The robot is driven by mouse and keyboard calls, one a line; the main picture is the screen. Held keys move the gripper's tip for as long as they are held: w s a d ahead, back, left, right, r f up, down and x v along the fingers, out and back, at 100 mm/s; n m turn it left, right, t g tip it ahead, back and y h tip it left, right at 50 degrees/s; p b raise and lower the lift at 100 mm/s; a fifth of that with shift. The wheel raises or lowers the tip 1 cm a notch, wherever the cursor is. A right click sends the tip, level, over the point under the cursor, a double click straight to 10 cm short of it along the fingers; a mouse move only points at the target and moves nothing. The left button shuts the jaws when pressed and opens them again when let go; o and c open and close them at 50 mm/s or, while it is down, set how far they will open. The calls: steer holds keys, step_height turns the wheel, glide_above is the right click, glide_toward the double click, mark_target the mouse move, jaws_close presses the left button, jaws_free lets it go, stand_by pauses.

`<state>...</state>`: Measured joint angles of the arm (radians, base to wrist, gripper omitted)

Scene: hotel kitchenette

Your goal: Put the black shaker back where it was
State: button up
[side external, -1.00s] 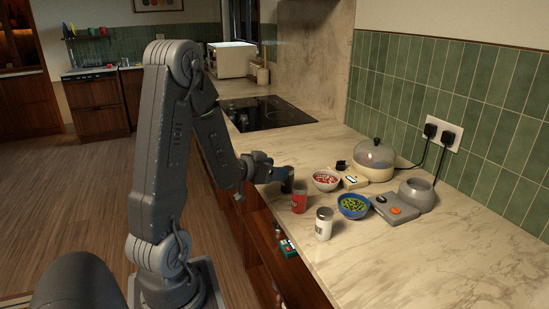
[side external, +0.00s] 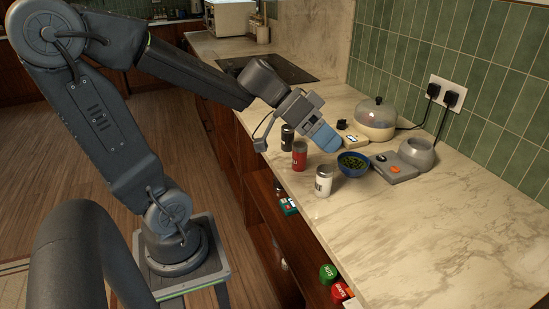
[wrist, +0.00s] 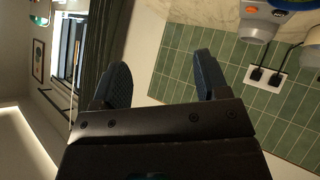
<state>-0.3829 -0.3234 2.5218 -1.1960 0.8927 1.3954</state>
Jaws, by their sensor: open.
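The black shaker (side external: 288,138) stands upright on the marble counter near its front edge. It is in a row with the red shaker (side external: 300,156) and the white shaker (side external: 324,182), behind the red one. My gripper (side external: 325,138) is open, above the counter to the right of the black shaker and apart from it. Its blue fingers also show spread and empty in the wrist view (wrist: 162,65). The wrist view shows no shaker.
A blue bowl of green food (side external: 353,167) stands right of the shakers. Behind are a lidded cooker (side external: 376,120) and a grey appliance with an orange knob (side external: 395,169). Plugs sit in a wall socket (side external: 447,92). Shelves below hold containers (side external: 328,272). The near counter is clear.

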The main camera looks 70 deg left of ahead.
steer(key=s+d+n+g+y, duration=0.2)
steer(key=s+y, duration=0.5)
steer(key=s, duration=0.4)
steer(key=shift+s+d+f+n, duration=0.2)
steer(key=shift+s+f+n, duration=0.1)
steer(key=shift+f, duration=0.1)
steer(key=shift+w, duration=0.1)
stand_by(0.5)
